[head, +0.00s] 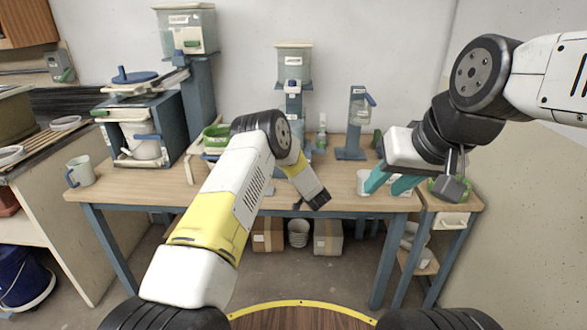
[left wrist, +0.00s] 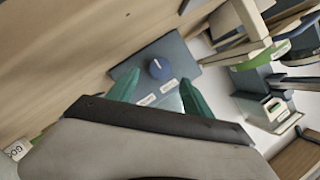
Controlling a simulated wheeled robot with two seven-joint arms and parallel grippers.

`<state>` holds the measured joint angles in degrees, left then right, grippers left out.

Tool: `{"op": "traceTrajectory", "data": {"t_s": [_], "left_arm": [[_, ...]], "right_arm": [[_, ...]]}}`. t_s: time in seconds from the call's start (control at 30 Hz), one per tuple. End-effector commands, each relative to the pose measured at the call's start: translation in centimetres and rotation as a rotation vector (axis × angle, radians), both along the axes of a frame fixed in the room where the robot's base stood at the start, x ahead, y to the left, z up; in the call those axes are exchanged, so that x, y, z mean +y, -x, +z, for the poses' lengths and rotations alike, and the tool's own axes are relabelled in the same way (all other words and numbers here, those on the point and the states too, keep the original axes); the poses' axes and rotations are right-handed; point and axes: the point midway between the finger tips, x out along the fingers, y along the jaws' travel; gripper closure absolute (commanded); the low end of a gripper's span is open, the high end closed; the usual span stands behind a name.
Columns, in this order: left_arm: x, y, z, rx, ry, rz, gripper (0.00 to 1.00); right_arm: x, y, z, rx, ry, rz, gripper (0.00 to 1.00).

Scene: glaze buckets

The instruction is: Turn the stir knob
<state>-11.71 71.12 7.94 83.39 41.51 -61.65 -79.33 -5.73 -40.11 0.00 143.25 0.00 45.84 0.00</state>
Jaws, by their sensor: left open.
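In the left wrist view, a round dark-blue knob (left wrist: 157,70) with a pale pointer mark sits on a blue-grey panel (left wrist: 190,62) with small white labels. My left gripper (left wrist: 160,79) is open, its teal fingers to either side of the knob in that view. I cannot tell if they touch it. In the head view my left arm crosses the middle of the bench and its fingers are hidden; the knob cannot be made out there. My right gripper (head: 390,183) is open above the bench's right end, near a white cup (head: 363,182).
The wooden bench (head: 130,190) holds a blue-framed machine (head: 172,112) at left, a mug (head: 81,170), a dispenser with a clear tank (head: 294,65) at the back and a smaller stand (head: 352,148). Boxes (head: 328,238) lie beneath. A side cart (head: 452,222) stands at right.

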Motion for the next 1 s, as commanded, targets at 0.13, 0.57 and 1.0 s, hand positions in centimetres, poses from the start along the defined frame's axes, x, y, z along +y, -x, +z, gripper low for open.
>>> {"op": "traceTrajectory", "data": {"t_s": [0.13, 0.57, 1.0], "left_arm": [[0.8, -2.2, -0.7, 0.0, 0.002, 0.003, 0.41], [1.4, -4.3, -1.3, 0.001, 0.002, -0.001, 0.41], [1.4, -4.3, -1.2, 0.001, 0.002, -0.001, 1.0]], "right_arm": [[0.0, 0.0, 0.0, 0.0, 0.0, 0.0, 0.64], [0.0, 0.0, 0.0, 0.0, 0.0, 0.0, 0.64], [0.0, 0.0, 0.0, 0.0, 0.0, 0.0, 0.64]]}}
